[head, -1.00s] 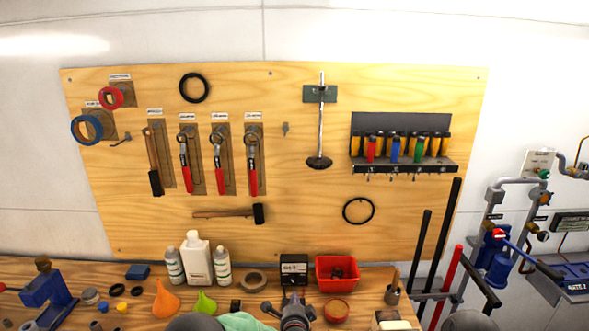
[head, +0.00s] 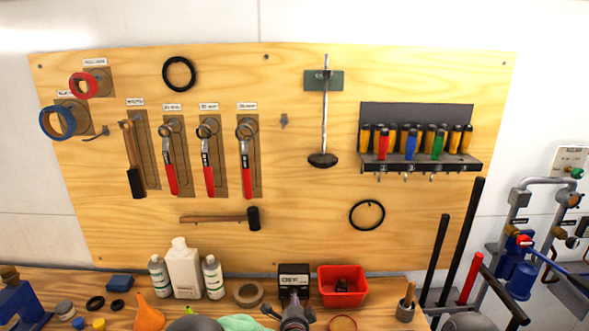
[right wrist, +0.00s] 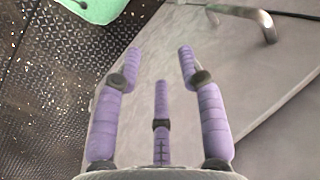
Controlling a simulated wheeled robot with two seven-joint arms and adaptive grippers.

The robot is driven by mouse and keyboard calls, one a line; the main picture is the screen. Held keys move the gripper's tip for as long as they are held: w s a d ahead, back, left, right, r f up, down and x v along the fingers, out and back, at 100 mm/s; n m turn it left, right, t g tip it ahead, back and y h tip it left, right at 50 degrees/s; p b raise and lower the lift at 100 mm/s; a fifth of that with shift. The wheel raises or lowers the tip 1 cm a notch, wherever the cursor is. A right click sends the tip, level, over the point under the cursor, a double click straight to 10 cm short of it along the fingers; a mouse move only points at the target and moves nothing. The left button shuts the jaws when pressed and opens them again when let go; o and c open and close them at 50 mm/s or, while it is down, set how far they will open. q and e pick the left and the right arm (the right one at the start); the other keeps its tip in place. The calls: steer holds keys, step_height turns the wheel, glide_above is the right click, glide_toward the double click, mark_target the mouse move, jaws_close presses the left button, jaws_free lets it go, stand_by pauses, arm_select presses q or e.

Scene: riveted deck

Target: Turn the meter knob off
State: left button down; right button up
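The meter (head: 293,280) is a small black box with a pale face, standing at the back of the wooden bench below the pegboard. Large letters on its face look like OFF.
A red bin (head: 342,300) stands right of the meter, a tape roll (head: 248,292) and white bottles (head: 184,272) left. The pegboard (head: 300,220) holds tools behind. Pipes and valves (head: 525,270) are at the right. A metal handle (right wrist: 262,22) shows in the right wrist view.

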arm_select(q)
steer(key=shift+w+f+b, duration=0.1)
steer(key=shift+f+b, duration=1.4)
steer(key=shift+f, duration=0.4)
steer(key=shift+w, duration=0.55)
steer(key=b+x, duration=0.1)
steer(key=x, duration=0.2)
steer(key=shift+r+b, duration=0.3)
steer(key=shift+b, duration=0.05)
steer(key=shift+w+r+p, duration=0.15)
steer(key=shift+w+p, duration=0.25)
steer(key=shift+w, duration=1.05)
steer(key=shift+f, duration=0.3)
